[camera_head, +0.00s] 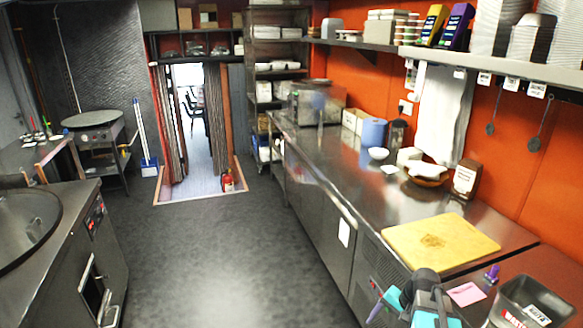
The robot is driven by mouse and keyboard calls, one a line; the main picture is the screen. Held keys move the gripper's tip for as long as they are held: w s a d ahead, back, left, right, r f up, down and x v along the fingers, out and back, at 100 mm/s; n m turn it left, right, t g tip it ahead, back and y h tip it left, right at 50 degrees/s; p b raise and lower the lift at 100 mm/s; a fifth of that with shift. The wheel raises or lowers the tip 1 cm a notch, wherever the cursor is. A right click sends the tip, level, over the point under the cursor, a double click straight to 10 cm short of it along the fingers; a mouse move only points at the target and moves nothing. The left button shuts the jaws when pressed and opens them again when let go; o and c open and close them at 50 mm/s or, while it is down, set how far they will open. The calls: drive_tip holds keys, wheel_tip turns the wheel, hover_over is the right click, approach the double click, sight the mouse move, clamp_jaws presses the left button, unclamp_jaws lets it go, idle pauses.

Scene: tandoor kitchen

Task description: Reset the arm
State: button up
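Part of my own arm, dark grey with teal pieces, shows at the bottom edge, right of the middle. It appears in front of the steel counter (330,168). The lower part of the arm is cut off by the frame. I cannot make out my gripper or its fingertips, so I see neither its opening nor anything held.
A yellow cutting board (440,241), a pink cloth or pad (466,293), a small purple item (492,273) and a dark bin (528,302) are near the arm. The floor (215,250) is clear toward the doorway.

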drive_tip(key=s+a+f+n+h, duration=0.2)
drive_tip(key=a+f+n, duration=0.15)
drive_tip(key=a, duration=0.25)
drive_tip(key=s+a+f+n+h, duration=0.1)
drive_tip(key=s+a+f+n, duration=0.1)
drive_tip(key=a+n, duration=0.4)
drive_tip(key=s+f+g+b, duration=0.3)
drive_tip(key=s+f+b, duration=0.3)
drive_tip(key=s+f, duration=0.7)
drive_tip(key=s+a+f+g+b, duration=0.1)
drive_tip(key=s+f+g+b, duration=0.2)
drive_tip(key=s+f+b, duration=0.4)
drive_tip(key=s+f, duration=0.5)
drive_tip(key=f, duration=0.6)
drive_tip(key=shift+s+f+g, duration=0.2)
drive_tip(key=shift+s+g, duration=0.1)
drive_tip(key=shift+s, duration=0.1)
drive_tip(key=shift+m, duration=0.25)
